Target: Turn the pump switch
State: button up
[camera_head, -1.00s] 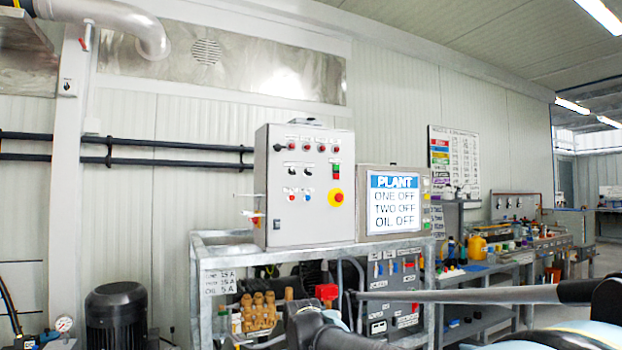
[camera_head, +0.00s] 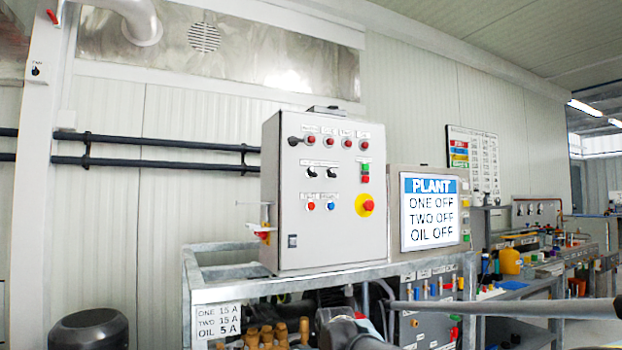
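A grey control box (camera_head: 330,240) stands on a metal frame in the middle of the view. Its front has a row of red lamps along the top, two black rotary switches (camera_head: 322,172) below them, and a red and a blue button lower down. A green and red button pair (camera_head: 365,172) and a red emergency knob on yellow (camera_head: 364,205) are at its right. A black handle is at its upper left. Which control is the pump switch cannot be told. The PLANT screen (camera_head: 430,212) reads ONE OFF, TWO OFF, OIL OFF. My gripper is not visible.
A dark motor (camera_head: 88,330) is at lower left. A workbench with a yellow bottle (camera_head: 510,261) is at right. Part of my arm crosses the lower right.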

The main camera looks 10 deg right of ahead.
aim_at(310, 172)
jog(key=z, duration=0.3)
jog(key=k, duration=0.9)
jog(key=u, duration=0.2)
